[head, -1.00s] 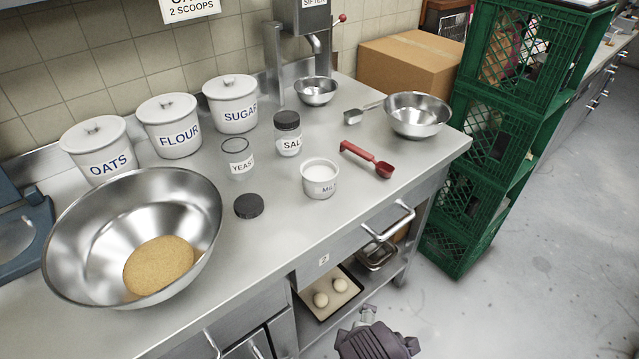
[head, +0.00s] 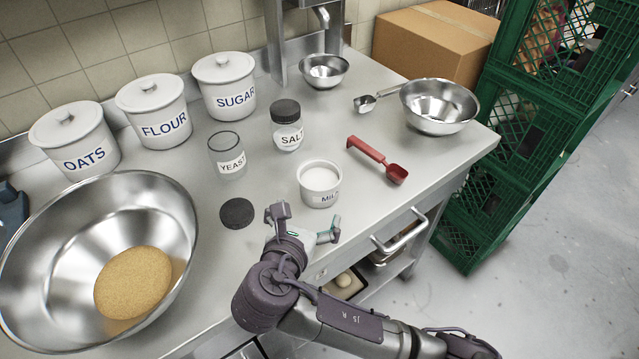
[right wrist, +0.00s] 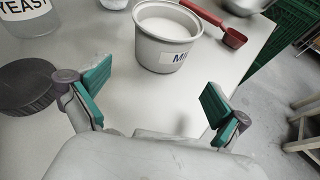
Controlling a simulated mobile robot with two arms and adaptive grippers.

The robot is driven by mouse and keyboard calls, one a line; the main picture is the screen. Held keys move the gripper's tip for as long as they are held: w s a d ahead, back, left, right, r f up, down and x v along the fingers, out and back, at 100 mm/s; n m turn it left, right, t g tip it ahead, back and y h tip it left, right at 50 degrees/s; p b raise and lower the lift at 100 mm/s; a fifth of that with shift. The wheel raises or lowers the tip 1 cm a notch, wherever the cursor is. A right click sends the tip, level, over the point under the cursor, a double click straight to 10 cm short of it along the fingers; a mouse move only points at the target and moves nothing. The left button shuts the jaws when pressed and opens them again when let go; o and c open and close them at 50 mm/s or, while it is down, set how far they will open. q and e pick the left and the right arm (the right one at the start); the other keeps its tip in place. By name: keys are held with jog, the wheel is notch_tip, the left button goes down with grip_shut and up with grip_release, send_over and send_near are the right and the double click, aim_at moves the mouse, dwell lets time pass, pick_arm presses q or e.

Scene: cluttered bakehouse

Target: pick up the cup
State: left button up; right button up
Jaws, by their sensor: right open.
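The cup is a small white-grey pot labelled MILK (head: 320,185), upright on the steel counter and filled with something white. In the right wrist view the cup (right wrist: 166,38) stands just beyond the fingers, near the gap between them. My right gripper (head: 306,222) is open and empty at the counter's front edge, on the near side of the cup. Its two green-padded fingers (right wrist: 156,95) are spread apart and do not touch the cup. My left gripper is not in view.
A black lid (head: 237,213) lies left of the gripper. A large steel bowl (head: 60,200) fills the left. Green crates (head: 520,130) stand at right.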

aim_at(314, 199)
jog(key=shift+x, duration=0.85)
jog(key=shift+w+d+f, duration=0.1)
jog(key=shift+w+d, duration=0.15)
jog(key=shift+w, duration=0.7)
jog(key=x, duration=0.3)
jog(key=shift+w+d, duration=0.15)
jog(key=shift+w, duration=0.45)
jog(key=c, duration=1.2)
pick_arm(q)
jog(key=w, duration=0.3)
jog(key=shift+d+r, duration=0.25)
